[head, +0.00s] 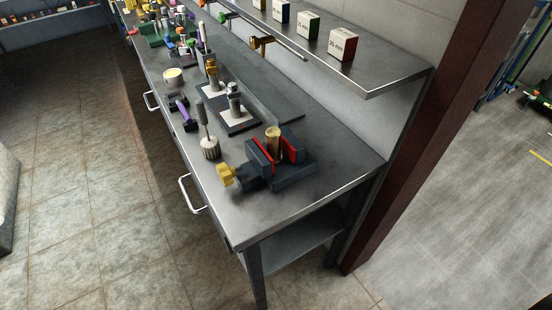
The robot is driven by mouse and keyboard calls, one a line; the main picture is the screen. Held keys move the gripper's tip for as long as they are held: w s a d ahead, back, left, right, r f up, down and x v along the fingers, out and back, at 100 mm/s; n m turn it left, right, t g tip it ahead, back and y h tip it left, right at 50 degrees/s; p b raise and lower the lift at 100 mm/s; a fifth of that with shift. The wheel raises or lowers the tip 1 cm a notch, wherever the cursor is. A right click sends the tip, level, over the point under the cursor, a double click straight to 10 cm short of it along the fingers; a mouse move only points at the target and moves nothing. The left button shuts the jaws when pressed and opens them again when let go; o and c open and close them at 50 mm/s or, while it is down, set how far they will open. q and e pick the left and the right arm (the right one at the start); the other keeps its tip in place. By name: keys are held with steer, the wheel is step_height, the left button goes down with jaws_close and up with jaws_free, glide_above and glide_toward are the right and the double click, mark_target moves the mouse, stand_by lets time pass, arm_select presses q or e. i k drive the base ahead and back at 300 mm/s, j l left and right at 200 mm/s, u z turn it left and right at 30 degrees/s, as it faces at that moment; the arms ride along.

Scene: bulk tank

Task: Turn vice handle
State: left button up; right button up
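The vice (293,176) sits near the right end of the workbench. It has a dark body and red jaw faces. A brass-coloured cylinder (273,140) stands upright between the jaws; I cannot tell whether both jaws touch it. The yellow vice handle (225,175) is at the vice's left end, close to the bench's front edge. Neither of my grippers shows in the head view.
The grey workbench (300,212) has bare top around the vice's front and right. A pot with a tool (210,147), a purple-handled tool (183,108) and a square-based fixture (235,115) stand to the left. A shelf (385,70) with small boxes overhangs the back.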

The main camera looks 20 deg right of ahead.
mark_target(225, 174)
steer(key=i+j+z, duration=0.5)
steer(key=j+z, duration=0.3)
steer(key=j, duration=0.25)
steer(key=i+j+z, duration=0.15)
steer(key=j+z, duration=0.25)
steer(key=j, duration=0.25)
steer(key=j+z, duration=0.4)
steer(key=j, duration=0.3)
steer(key=j+z, duration=0.4)
steer(key=j, duration=0.3)
